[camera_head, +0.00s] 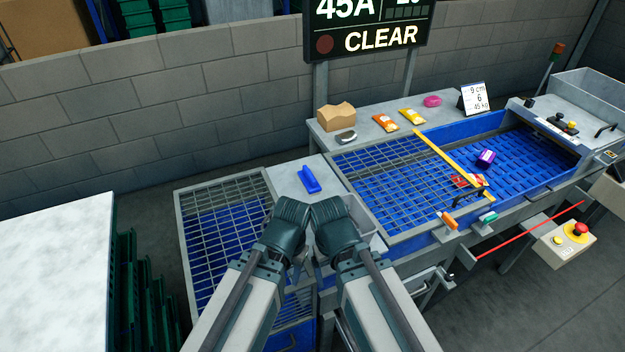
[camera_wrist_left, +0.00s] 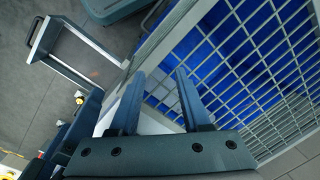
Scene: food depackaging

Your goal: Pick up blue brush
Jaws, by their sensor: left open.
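The blue brush (camera_head: 309,179) lies on the grey metal top behind my two wrists in the head view. It does not show in the left wrist view. My left gripper (camera_head: 301,264) hangs low in front of the brush, apart from it, partly hidden by my arms. In the left wrist view my left gripper (camera_wrist_left: 156,72) is open, with nothing between its two fingers. My right arm's wrist is close beside the left one, and its fingers are hidden behind the arm.
A blue bin with a wire grid (camera_head: 222,215) stands left of the brush. Right of it is a blue slatted conveyor (camera_head: 385,185) with a yellow bar (camera_head: 440,152) and a purple packet (camera_head: 486,157). A cardboard box (camera_head: 336,117) and several packets lie on the back ledge.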

